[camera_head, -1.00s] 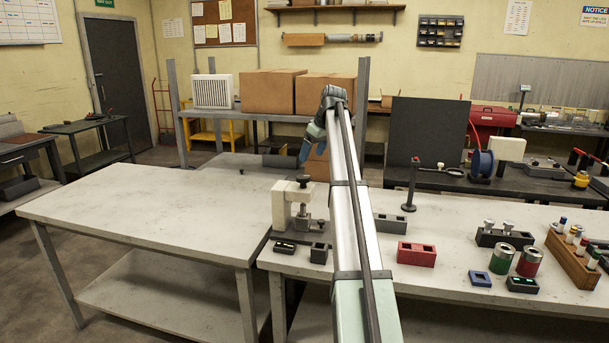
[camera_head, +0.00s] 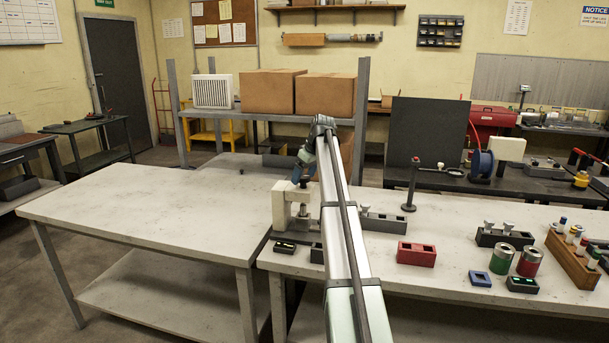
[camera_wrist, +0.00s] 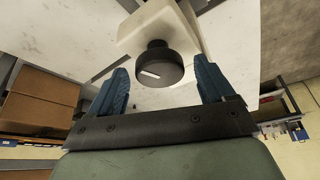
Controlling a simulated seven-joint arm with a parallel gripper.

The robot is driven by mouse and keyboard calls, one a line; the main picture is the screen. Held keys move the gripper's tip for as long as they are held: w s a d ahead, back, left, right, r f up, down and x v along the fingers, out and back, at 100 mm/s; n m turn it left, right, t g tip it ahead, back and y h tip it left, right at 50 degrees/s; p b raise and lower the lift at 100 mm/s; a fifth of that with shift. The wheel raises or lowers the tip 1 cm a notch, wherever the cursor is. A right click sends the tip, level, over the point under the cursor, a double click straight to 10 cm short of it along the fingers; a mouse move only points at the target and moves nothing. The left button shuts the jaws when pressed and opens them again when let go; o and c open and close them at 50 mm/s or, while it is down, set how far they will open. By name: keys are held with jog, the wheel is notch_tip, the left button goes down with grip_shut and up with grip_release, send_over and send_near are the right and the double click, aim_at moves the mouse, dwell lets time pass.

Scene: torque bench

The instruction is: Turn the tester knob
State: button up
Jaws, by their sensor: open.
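The tester (camera_head: 283,204) is a cream C-shaped frame on a dark base near the left end of the right-hand bench. Its black round knob shows in the wrist view (camera_wrist: 160,65), with a white mark line on its face. In the head view my arm hides most of the knob. My gripper (camera_wrist: 164,82) is open, with one blue finger on each side of the knob and visible space between knob and fingers. In the head view my gripper (camera_head: 301,174) is just above the tester's top.
A red block (camera_head: 416,254), a dark block (camera_head: 384,222) and a small black block (camera_head: 290,247) lie near the tester. A dark stand (camera_head: 410,186) rises behind. Cans (camera_head: 502,258) and a wooden rack (camera_head: 572,259) stand right. The left bench (camera_head: 140,215) is clear.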

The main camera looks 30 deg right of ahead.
jog(key=shift+c, duration=0.2)
jog(key=c, duration=1)
jog(key=m+h, duration=0.1)
jog(key=m, duration=0.1)
jog(key=m+h, duration=0.1)
jog(key=m, duration=0.2)
jog(key=shift+a, duration=0.15)
jog(key=m+h, duration=0.1)
jog(key=m, duration=0.2)
jog(key=m+h, duration=0.1)
jog(key=m, duration=0.1)
jog(key=shift+w+a+m, duration=0.1)
jog(key=shift+a+m, duration=0.05)
jog(key=shift+m, duration=0.25)
jog(key=m+g, duration=0.1)
jog(key=m, duration=0.1)
jog(key=m+g+h, duration=0.1)
jog(key=m, duration=0.2)
jog(key=shift+w+r, duration=0.1)
jog(key=shift+w, duration=0.05)
jog(key=m+g, duration=0.1)
jog(key=m, duration=0.1)
jog(key=m+g+h, duration=0.1)
jog(key=m, duration=0.2)
jog(key=shift+a, duration=0.1)
jog(key=shift+m, duration=0.5)
